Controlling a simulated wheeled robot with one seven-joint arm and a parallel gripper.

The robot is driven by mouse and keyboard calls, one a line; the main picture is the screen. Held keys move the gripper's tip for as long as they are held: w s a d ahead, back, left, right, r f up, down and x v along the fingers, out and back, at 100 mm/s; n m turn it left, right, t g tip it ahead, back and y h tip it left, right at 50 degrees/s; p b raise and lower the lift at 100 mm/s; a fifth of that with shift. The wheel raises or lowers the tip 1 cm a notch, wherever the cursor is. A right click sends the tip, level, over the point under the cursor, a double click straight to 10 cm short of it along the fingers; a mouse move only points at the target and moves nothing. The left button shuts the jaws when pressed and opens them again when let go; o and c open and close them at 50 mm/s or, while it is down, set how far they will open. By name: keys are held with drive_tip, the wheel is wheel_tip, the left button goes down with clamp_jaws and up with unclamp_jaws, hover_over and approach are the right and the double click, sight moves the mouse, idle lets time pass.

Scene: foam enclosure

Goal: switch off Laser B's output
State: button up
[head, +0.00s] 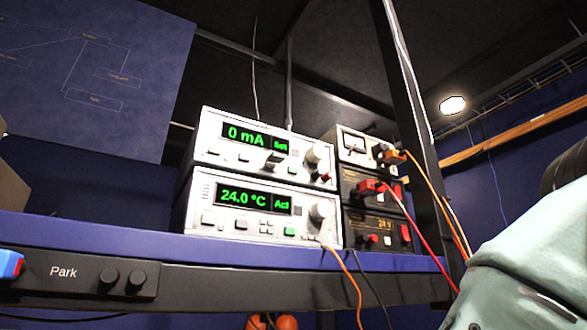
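Two stacked white instruments stand on a blue shelf in the head view. The upper instrument (213,151) shows a green "0 mA" with a small green label beside it that is hard to read. It has a knob (315,154), several small buttons, a grey piece jutting out below the display and a red part at lower right. The lower instrument (205,190) shows "24.0 °C" and "Act", with a knob (322,211) and a lit green button (289,231). I cannot read "Laser B" on either. My gripper is not in view; a pale arm part of mine fills the lower right.
Black boxes (372,212) with red plugs and a meter unit (352,146) stand right of the instruments. Orange, red and black cables hang over the shelf edge (250,258). A dark post (415,120) rises at right. A "Park" panel (80,273) with two knobs is at lower left.

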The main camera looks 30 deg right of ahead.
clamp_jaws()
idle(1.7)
